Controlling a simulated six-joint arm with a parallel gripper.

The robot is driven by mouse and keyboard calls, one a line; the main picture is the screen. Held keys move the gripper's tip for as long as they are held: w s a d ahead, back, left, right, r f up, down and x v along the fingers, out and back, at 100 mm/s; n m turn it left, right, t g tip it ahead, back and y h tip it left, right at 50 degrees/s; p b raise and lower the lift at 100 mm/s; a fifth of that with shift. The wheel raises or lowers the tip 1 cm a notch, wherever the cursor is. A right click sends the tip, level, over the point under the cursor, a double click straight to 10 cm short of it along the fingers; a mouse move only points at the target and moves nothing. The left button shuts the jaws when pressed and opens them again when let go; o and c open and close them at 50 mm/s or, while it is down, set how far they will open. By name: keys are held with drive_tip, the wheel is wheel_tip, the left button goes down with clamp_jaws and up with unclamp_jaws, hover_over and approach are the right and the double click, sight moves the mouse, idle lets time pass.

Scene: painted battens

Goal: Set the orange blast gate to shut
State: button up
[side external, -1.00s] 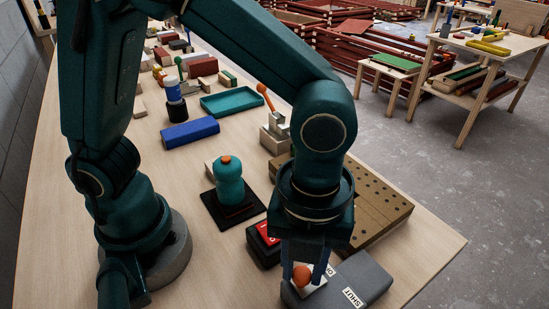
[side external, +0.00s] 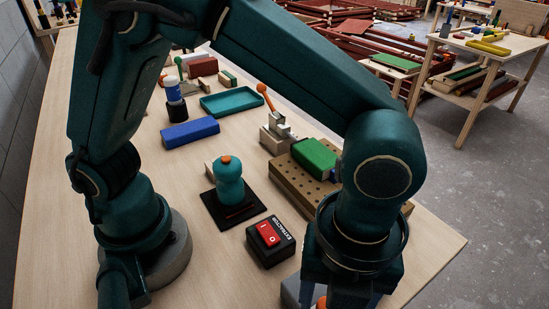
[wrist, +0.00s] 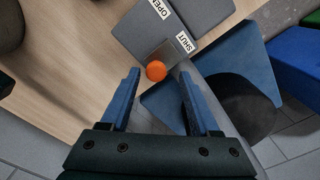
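The blast gate is a dark grey body (wrist: 200,14) with white OPEN and SHUT labels, seen in the wrist view. Its orange knob (wrist: 156,70) sits at the end of a bare metal slide (wrist: 170,52), beside the SHUT label. My gripper (wrist: 159,73) is open, with one blue finger on each side of the knob and a visible gap on both sides. In the side view my gripper (side external: 347,301) hides most of the gate. Only a grey corner (side external: 290,291) and part of the orange knob (side external: 322,302) show there.
A black switch box with a red rocker (side external: 268,234) stands close left of the gripper. Behind are a drilled wooden block (side external: 292,187), a green block (side external: 315,157) and a teal bottle (side external: 229,183) on a black base. The table edge is close to the gate.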

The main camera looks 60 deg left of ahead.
drive_tip(key=shift+a, duration=0.1)
drive_tip(key=shift+r, duration=2.55)
